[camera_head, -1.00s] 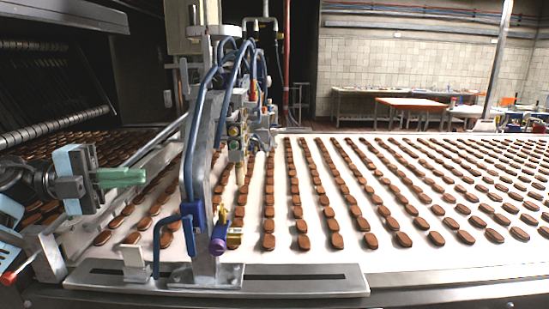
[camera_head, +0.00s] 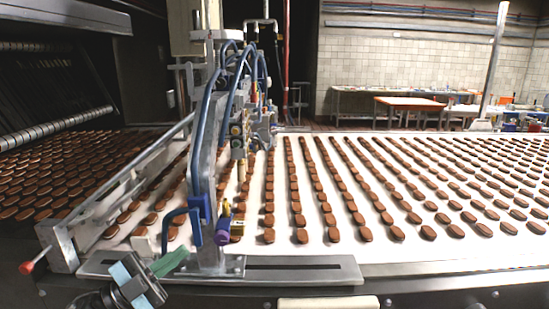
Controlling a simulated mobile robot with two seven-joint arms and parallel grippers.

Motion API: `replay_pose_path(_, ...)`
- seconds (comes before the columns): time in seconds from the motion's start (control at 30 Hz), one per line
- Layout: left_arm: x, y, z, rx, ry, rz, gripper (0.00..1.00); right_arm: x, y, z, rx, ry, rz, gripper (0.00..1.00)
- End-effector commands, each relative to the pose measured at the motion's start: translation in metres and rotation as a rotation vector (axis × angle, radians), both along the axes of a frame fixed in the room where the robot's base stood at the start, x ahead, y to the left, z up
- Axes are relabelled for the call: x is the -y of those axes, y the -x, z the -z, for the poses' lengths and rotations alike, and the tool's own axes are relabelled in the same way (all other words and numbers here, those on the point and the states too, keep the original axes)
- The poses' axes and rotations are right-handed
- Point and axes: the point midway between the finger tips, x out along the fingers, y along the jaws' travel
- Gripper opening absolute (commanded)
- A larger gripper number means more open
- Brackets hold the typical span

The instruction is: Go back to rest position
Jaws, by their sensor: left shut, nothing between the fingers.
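My left gripper (camera_head: 178,258) is low at the left of the head view, in front of the machine's front edge. Its green fingers are together with nothing between them and point up and to the right. Its wrist runs off the bottom edge of the picture. My right gripper is not in view.
A white conveyor belt (camera_head: 340,253) carries long rows of brown oval biscuits (camera_head: 365,234). A metal frame with blue hoses (camera_head: 205,150) stands across the belt, close behind my left gripper. A metal rail with a red-tipped lever (camera_head: 27,267) is at the left. Tables (camera_head: 410,101) stand at the back.

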Motion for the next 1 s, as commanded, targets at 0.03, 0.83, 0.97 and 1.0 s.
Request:
replay_pose_path(0.03, 0.002, 0.007, 0.020, -0.061, 0.048, -0.037, 0.00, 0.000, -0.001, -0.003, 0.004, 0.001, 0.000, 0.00)
replay_pose_path(0.83, -0.014, 0.261, 0.343, -1.282, 0.270, -0.740, 0.00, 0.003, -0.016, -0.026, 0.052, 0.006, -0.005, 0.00)
replay_pose_path(0.97, -0.012, 0.316, 0.367, -1.446, 0.248, -0.799, 0.00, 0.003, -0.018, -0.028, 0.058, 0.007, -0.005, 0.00)
replay_pose_path(1.0, -0.011, 0.329, 0.372, -1.483, 0.240, -0.810, 0.00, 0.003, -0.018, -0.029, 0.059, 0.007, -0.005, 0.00)
